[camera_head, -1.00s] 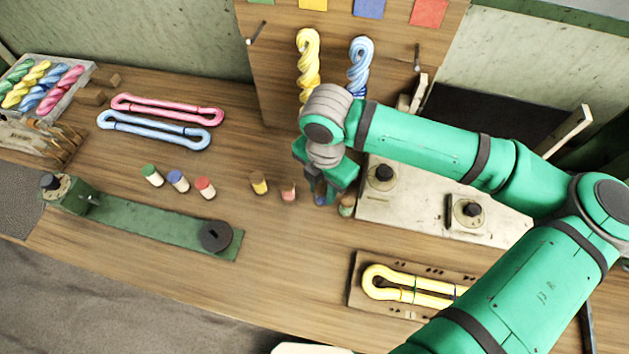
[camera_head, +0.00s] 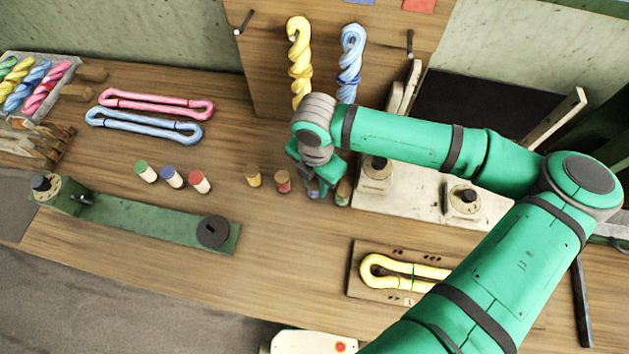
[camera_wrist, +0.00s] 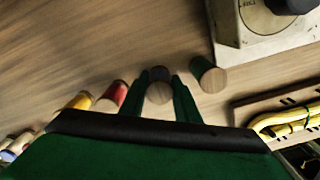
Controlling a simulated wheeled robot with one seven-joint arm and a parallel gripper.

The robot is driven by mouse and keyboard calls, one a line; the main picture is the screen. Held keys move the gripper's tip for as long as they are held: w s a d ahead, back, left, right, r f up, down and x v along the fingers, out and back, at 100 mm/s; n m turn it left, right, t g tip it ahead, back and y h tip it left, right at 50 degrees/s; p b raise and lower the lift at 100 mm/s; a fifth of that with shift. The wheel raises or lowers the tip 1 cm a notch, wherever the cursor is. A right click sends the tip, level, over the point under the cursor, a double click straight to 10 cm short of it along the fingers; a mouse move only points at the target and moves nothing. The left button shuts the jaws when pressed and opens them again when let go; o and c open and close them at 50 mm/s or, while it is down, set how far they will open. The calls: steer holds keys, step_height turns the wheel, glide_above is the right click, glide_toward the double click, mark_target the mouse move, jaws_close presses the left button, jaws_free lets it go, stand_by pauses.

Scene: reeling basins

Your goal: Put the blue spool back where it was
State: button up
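The blue spool (camera_head: 314,191) is between the fingers of my gripper (camera_head: 315,182) in the head view. In the wrist view the dark blue spool (camera_wrist: 159,92) shows its round pale end, with a finger of my gripper (camera_wrist: 159,98) close against each side. The fingers appear shut on it. It is upright, in line between a red spool (camera_head: 283,182) and a green spool (camera_head: 343,192). Its lower end looks at or very near the table; exact contact is hard to tell. My wrist hides part of it in the head view.
A yellow spool (camera_head: 253,177) stands left of the red one. Separate green (camera_head: 145,171), blue-topped (camera_head: 171,177) and red-topped (camera_head: 199,182) spools stand farther left. A pale block with dark knobs (camera_head: 425,192) is close on the right.

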mark_target(315, 181)
steer(key=o, duration=0.4)
steer(key=shift+r, duration=0.1)
step_height(315, 181, up, 12)
stand_by(0.4)
stand_by(0.6)
